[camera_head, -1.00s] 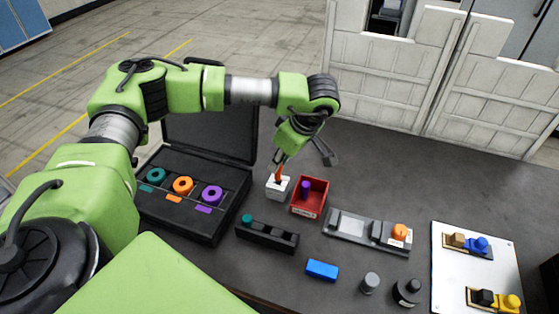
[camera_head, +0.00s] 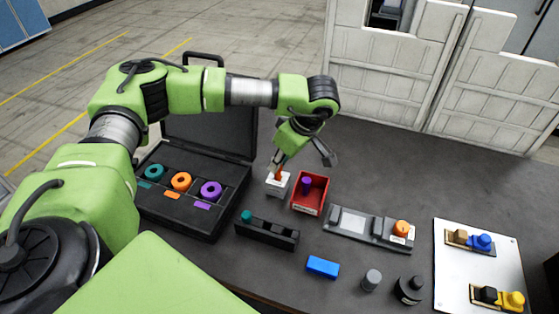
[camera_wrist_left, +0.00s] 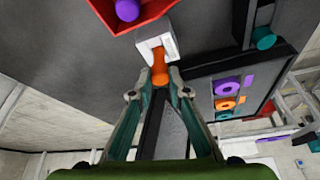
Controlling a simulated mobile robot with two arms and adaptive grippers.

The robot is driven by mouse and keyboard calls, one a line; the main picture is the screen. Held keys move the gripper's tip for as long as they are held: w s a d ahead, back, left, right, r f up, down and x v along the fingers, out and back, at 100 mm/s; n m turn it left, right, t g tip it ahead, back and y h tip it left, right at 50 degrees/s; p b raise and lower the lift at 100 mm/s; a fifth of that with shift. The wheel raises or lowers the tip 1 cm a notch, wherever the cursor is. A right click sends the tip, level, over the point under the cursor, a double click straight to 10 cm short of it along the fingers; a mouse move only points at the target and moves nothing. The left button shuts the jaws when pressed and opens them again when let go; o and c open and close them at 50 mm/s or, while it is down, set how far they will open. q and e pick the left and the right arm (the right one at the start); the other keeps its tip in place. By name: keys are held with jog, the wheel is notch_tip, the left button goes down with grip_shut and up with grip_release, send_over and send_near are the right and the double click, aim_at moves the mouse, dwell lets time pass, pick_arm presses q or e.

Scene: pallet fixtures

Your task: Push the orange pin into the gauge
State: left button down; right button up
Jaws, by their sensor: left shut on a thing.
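The orange pin (camera_head: 279,173) stands at the top of a small white block (camera_head: 277,187), which I take to be the gauge. In the left wrist view the pin (camera_wrist_left: 159,68) meets the white block (camera_wrist_left: 155,43), its lower end at the block's dark opening; how deep it sits I cannot tell. My left gripper (camera_head: 282,163) is above the block, shut on the orange pin; its fingertips (camera_wrist_left: 160,77) close on the pin's near end in the wrist view. My right gripper is not in view.
A red bin (camera_head: 310,193) with a purple pin stands just right of the block. An open black case (camera_head: 205,222) with coloured rings lies left. A black rack (camera_head: 267,233), a blue block (camera_head: 322,267) and a grey fixture (camera_head: 367,228) are nearer and right.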

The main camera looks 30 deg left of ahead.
pick_arm(q)
jog(key=shift+f, duration=0.25)
jog(key=c, duration=1.8)
grip_release()
jog(key=shift+c, duration=0.2)
jog(key=o, duration=0.4)
jog(key=shift+r, duration=0.1)
jog(key=shift+r+p, duration=2.3)
jog(key=shift+r, duration=2.2)
